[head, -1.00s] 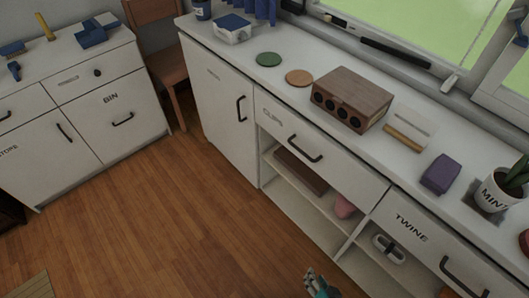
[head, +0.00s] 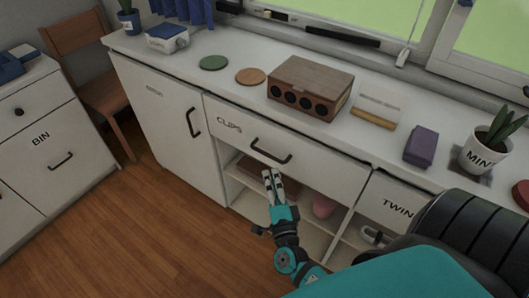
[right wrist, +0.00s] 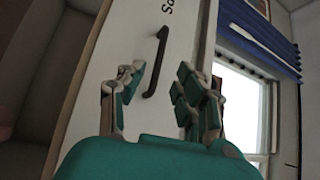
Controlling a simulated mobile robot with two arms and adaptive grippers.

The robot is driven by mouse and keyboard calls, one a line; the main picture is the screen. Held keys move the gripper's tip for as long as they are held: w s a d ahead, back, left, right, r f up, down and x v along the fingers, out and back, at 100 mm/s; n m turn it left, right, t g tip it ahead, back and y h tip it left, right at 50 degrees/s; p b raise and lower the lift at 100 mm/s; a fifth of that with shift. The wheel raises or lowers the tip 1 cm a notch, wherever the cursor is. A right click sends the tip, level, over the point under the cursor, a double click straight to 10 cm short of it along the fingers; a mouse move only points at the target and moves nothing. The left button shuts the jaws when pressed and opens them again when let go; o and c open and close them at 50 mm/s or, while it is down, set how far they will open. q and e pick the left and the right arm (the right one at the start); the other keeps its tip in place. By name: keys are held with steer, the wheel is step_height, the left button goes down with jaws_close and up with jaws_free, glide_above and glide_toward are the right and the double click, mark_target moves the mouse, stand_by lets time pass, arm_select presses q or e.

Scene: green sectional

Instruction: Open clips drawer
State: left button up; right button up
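The clips drawer (head: 318,159) is a white front marked CLIPS under the counter, and it looks closed. Its black bar handle (head: 270,157) is at the middle of the front. My right gripper (head: 273,174) is just below and in front of the handle, with its fingers pointing up at it. In the right wrist view the handle (right wrist: 157,70) shows between the two spread fingers of the right gripper (right wrist: 160,82), beyond their tips. The gripper is open and holds nothing. My left gripper is not in view.
Below the drawer are open shelves (head: 245,208) with a brown box and a pink item. The twine drawer (head: 390,205) is at right, partly hidden by my arm. A cabinet door (head: 165,120) is at left. A wooden speaker box (head: 310,85) stands on the counter. Floor at left is clear.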

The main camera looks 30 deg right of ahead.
mark_target(266, 153)
steer(key=x, duration=0.9)
steer(key=shift+w+p, duration=0.1)
steer(key=shift+p, duration=0.2)
jaws_close()
steer(key=shift+f, duration=0.1)
